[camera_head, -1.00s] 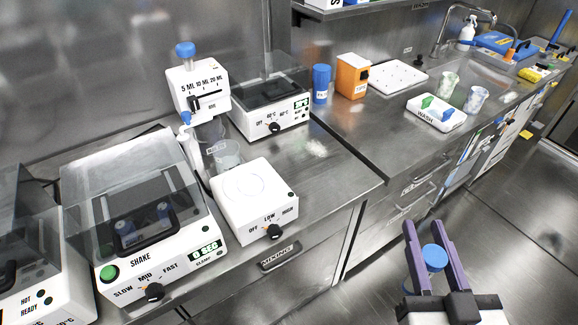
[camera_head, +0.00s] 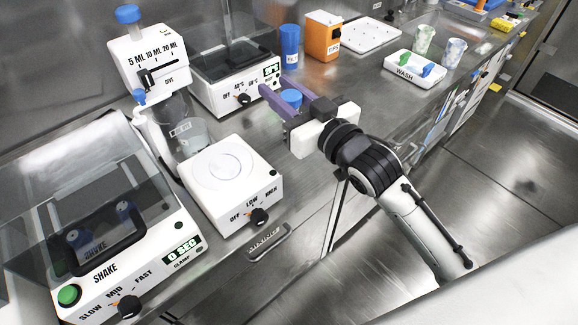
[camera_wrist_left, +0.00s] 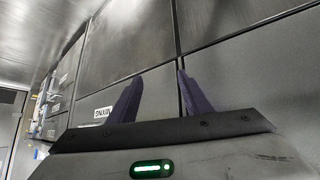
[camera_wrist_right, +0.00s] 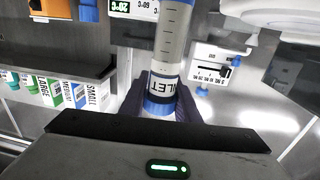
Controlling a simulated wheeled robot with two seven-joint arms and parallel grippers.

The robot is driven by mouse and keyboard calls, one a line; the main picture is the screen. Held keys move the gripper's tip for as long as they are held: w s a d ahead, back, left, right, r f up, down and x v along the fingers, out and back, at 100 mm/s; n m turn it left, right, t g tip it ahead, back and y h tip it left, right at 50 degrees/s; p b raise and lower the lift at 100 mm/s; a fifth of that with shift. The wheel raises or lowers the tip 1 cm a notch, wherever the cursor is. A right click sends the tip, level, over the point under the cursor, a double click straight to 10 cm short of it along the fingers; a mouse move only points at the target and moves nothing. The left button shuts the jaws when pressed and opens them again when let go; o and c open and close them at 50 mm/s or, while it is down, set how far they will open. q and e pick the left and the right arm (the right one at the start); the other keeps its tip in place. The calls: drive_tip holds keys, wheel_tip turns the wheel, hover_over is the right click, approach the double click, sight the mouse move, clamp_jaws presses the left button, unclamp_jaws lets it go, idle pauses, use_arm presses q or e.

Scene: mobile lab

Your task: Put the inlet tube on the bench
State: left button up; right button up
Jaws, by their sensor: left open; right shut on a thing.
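The inlet tube shows its blue cap (camera_head: 291,97) between the fingers of my right gripper (camera_head: 277,89) in the head view. In the right wrist view, the clear tube (camera_wrist_right: 172,45), with graduation marks and a label reading "LET", runs between the purple fingers (camera_wrist_right: 159,102). My right gripper is shut on it. In the head view, the gripper is over the steel bench (camera_head: 372,97), right of the heater. The tube's lower part is hidden, so I cannot tell whether it touches the bench. My left gripper (camera_wrist_left: 159,78) is open and empty, facing drawer fronts.
Near the tube stand the heater (camera_head: 235,85), a blue container (camera_head: 289,46), an orange box (camera_head: 323,37) and the white mixer (camera_head: 232,180). A shaker (camera_head: 150,235) and a dispenser (camera_head: 150,50) are left. A wash tray (camera_head: 414,72) is right.

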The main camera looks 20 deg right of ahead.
wheel_tip(320, 180, down, 9)
drive_tip(key=w+b, duration=0.1)
drive_tip(key=w, duration=0.1)
drive_tip(key=shift+d, duration=0.25)
drive_tip(key=shift+w, duration=0.1)
drive_tip(key=shift+f+b, duration=0.1)
drive_tip(key=shift+b, duration=0.2)
drive_tip(key=o, duration=1)
drive_tip(key=v, duration=1.2)
drive_tip(key=shift+d, duration=0.15)
